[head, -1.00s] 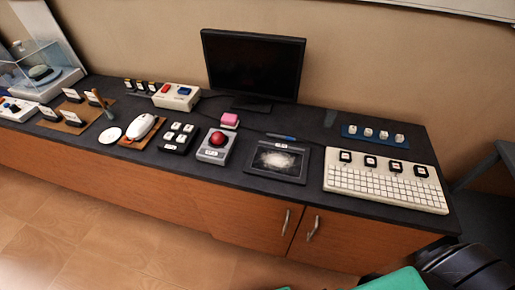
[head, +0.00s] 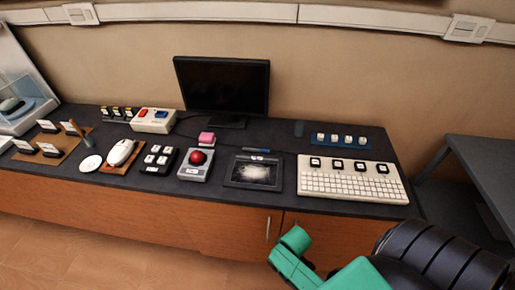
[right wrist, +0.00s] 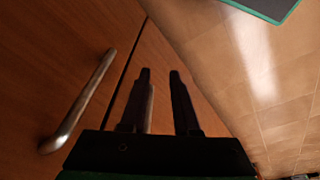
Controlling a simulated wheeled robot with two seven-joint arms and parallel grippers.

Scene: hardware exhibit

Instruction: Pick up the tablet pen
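The tablet pen (head: 256,150) is a thin blue and dark stick in the head view. It lies on the dark counter just behind the top edge of the black drawing tablet (head: 232,176), which has a pale smudge on its surface. My right arm shows at the lower right of the head view, in front of the cabinet and below the counter; its fingers are not visible there. In the right wrist view my right gripper (right wrist: 160,75) is open and empty, its two dark fingers apart before the wooden cabinet doors. My left gripper is not in view.
A white keyboard (head: 350,184) and a blue switch strip (head: 313,139) lie right of the tablet. A monitor (head: 222,86) stands behind. A metal door handle (right wrist: 80,100) is near my right gripper.

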